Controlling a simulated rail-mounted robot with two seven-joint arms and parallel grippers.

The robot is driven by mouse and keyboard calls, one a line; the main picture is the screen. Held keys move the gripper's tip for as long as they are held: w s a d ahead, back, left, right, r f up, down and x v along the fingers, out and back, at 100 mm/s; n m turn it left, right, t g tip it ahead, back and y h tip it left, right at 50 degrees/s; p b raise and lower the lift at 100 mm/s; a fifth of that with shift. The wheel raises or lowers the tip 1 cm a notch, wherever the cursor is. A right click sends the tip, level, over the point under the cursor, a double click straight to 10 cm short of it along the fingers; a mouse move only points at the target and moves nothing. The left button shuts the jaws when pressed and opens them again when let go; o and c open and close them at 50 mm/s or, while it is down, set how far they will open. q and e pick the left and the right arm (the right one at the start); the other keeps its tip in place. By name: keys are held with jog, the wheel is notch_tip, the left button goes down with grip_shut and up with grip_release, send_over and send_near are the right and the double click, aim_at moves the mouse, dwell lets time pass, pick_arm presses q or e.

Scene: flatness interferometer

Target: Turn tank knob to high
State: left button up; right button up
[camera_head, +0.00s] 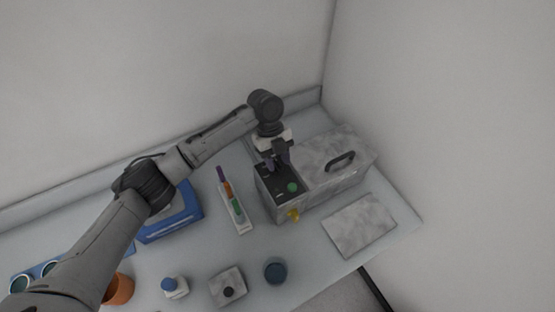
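The tank (335,186) is a grey mottled metal box at the right of the bench, with a dark control panel (268,199) on its left end. A round green knob or button (292,187) sits near the panel's front right corner, with small pale marks around it. My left gripper (277,164) points down over the back of the panel, with its two fingers apart. The green part is clear of the fingers. Whether the fingers touch the panel, or what lies directly under them, is hidden. My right gripper is not in view.
The tank has a dark lid handle (341,161) and a yellow tap (294,215). A grey slab (359,226) lies to its right.

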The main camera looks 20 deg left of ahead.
pick_arm(q)
jog(key=shift+f, duration=0.2)
jog(key=shift+c, duration=0.2)
grip_shut()
